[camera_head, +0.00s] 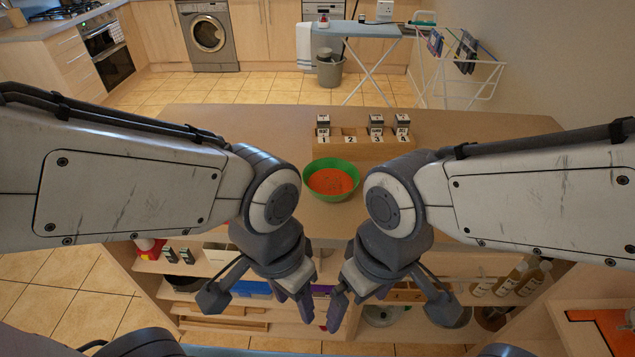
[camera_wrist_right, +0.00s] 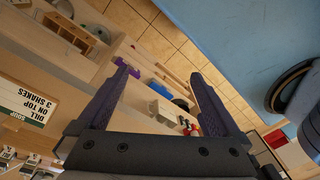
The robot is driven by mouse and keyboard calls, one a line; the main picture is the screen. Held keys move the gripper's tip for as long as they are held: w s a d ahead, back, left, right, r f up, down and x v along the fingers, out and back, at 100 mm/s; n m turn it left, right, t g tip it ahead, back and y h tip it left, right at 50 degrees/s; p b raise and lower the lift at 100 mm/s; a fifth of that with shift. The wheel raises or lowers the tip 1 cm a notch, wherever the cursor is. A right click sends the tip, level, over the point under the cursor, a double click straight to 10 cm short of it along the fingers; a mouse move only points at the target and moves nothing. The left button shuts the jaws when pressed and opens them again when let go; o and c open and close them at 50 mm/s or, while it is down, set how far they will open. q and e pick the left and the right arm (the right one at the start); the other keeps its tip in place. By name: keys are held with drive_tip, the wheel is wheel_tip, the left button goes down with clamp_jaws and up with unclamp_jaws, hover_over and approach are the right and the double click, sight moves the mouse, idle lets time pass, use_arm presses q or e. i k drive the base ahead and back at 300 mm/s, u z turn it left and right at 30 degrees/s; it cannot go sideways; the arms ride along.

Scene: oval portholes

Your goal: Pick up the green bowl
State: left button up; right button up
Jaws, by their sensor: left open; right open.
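The green bowl (camera_head: 331,179) stands upright on the wooden counter (camera_head: 240,135), between my two forearms. Its inside looks orange, and I cannot tell whether that is contents or colour. My left gripper (camera_head: 254,306) is open and empty, in front of the counter edge and below the bowl in the head view. My right gripper (camera_head: 388,318) is also open and empty, low in front of the shelves. In the right wrist view its two fingers (camera_wrist_right: 160,88) are spread wide with nothing between them. The bowl does not show clearly there.
A wooden rack (camera_head: 363,146) with numbered slots and several small labelled blocks stands just behind the bowl. Shelves below the counter hold bottles (camera_head: 508,279) and boxes. A sign (camera_wrist_right: 22,103) shows in the right wrist view. The counter's left part is clear.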

sight(328, 180)
drive_tip(key=z, duration=1.4)
drive_tip(key=k, duration=1.15)
drive_tip(key=u, duration=1.35)
drive_tip(key=i, duration=1)
